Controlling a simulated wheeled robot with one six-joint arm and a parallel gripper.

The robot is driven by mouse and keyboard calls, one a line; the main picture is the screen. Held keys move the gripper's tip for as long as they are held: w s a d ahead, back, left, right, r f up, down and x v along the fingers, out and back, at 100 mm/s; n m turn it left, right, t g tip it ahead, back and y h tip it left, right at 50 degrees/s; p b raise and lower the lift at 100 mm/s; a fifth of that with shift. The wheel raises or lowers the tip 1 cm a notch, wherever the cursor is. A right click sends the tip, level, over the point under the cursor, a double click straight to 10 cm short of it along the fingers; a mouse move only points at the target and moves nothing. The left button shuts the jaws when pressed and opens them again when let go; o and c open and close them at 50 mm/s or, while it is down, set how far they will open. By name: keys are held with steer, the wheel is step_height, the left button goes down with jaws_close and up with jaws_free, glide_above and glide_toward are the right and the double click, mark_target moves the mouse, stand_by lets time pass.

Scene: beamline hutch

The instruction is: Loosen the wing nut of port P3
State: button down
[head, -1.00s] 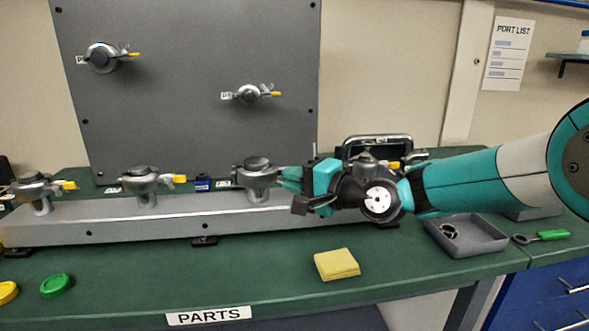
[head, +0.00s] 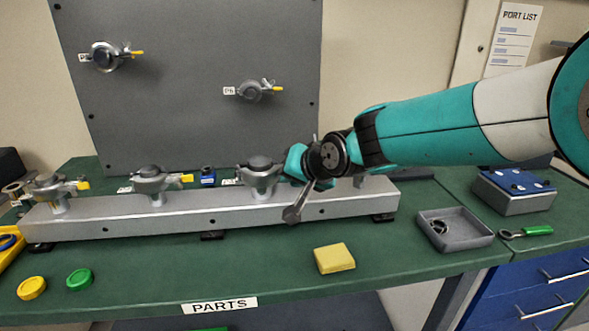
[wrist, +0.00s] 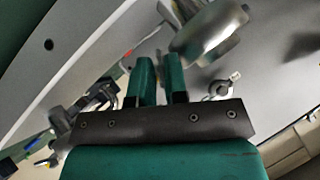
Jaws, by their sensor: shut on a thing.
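The third clamped port from the left (head: 260,176) stands upright on the pale rail (head: 120,213). Its label is too small to read. My gripper (head: 284,173) is at this port's right side, where the neighbouring clamps carry their yellow-tipped wing nuts. My gripper hides this port's wing nut in the head view. In the wrist view the two green fingers (wrist: 160,66) are close together beside the round metal clamp body (wrist: 208,38). They are shut on a small part at the clamp's side, which I take to be the wing nut; it is barely visible.
Two other ports (head: 155,180) (head: 55,190) stand to the left, and part of another is behind my gripper. A yellow pad (head: 334,258), a grey tray (head: 455,229) and a green-handled tool (head: 526,232) lie in front. A grey panel (head: 190,60) rises behind.

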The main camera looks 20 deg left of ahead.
steer(key=n+t+h, duration=0.1)
steer(key=n+h+p, duration=0.1)
steer(key=h, duration=0.1)
steer(key=shift+s+a+r+t+p, duration=0.1)
steer(key=shift+a+r+t+p, duration=0.1)
steer(key=shift+t+p, duration=0.15)
steer(key=shift+h, duration=0.3)
stand_by(0.3)
steer(key=c, duration=1.3)
jaws_free()
steer(key=shift+s+a+f, duration=0.1)
